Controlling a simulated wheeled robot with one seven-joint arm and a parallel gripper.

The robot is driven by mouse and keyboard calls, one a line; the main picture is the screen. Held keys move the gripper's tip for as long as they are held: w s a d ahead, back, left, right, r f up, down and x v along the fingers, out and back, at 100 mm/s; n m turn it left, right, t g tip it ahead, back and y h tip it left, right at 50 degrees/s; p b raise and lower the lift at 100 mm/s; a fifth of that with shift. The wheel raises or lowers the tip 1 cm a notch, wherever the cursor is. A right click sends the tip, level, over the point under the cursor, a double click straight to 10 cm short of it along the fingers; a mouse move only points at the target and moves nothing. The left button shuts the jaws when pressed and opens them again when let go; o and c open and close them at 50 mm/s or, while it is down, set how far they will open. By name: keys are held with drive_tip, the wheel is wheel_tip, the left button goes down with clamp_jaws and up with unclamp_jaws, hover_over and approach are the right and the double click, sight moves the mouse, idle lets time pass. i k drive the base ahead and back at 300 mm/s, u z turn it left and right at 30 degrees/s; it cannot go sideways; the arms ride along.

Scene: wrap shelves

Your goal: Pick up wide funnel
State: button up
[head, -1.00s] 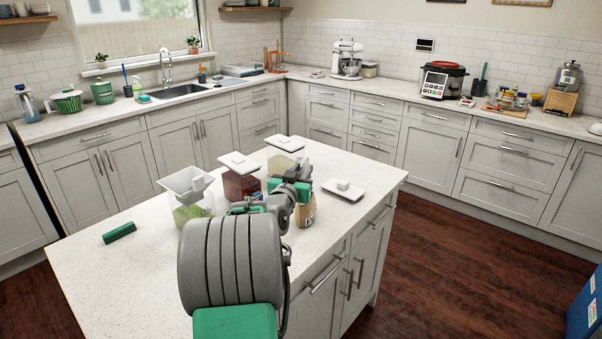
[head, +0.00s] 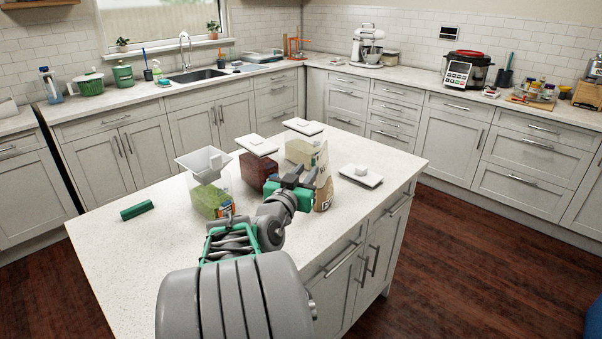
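The wide funnel (head: 196,165) is white with a square, flared mouth. It sits at the left end of the row of containers on the island, on top of a clear container with green contents (head: 209,200). My gripper (head: 300,176) is to the right of the funnel, above the island and in front of the container with dark red contents (head: 257,170). Its two dark fingers look apart with nothing between them. It does not touch the funnel.
A clear container with pale contents (head: 299,152) and a paper bag (head: 324,188) stand near my gripper. A white lid (head: 360,177) lies to the right. A green block (head: 137,210) lies at left. The island's front left (head: 120,270) is clear.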

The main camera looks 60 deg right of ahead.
sight(207, 163)
drive_tip(key=z, duration=1.35)
